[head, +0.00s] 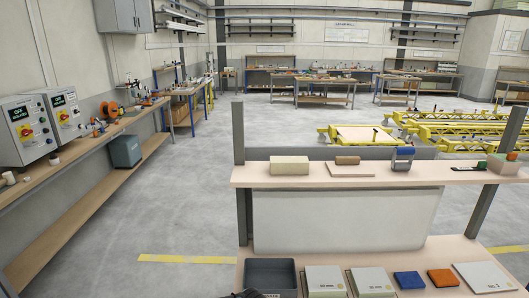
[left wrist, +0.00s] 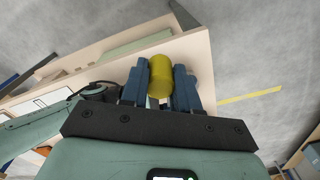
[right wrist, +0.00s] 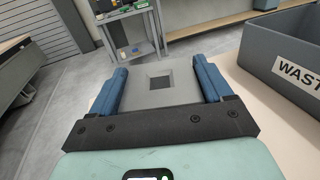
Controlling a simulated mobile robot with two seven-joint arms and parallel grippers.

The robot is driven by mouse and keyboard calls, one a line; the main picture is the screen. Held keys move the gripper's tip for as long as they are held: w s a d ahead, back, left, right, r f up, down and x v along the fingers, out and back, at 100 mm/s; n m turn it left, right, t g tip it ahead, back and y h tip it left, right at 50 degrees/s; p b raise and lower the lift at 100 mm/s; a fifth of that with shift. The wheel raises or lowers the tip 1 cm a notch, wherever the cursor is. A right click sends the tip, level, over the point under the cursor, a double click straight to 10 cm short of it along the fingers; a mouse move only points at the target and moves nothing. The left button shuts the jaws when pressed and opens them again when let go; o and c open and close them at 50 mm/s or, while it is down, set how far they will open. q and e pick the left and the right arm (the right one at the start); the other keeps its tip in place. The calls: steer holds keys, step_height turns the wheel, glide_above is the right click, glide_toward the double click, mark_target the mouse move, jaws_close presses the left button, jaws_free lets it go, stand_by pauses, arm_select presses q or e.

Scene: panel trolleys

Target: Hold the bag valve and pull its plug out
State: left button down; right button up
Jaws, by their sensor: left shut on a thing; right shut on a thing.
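In the left wrist view my left gripper (left wrist: 160,82) is shut on a yellow rounded cylinder (left wrist: 160,75), which stands up between its blue fingers. In the right wrist view my right gripper (right wrist: 160,80) is shut on a flat grey block (right wrist: 180,93) with a dark square in its middle. I cannot tell for sure which held piece is the valve body and which the plug. No view shows both pieces together, so whether they touch is hidden. A dark round part with a thin black loop (left wrist: 98,91) shows left of my left fingers. The head view shows neither gripper clearly.
A grey waste bin (right wrist: 285,55) stands right of my right gripper; it also shows in the head view (head: 271,262). Cream boxes, a blue block (head: 409,280) and an orange block (head: 443,278) lie on the bench. A raised shelf (head: 300,183) crosses behind them.

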steer(key=shift+f, duration=0.1)
steer(key=o, duration=1.1)
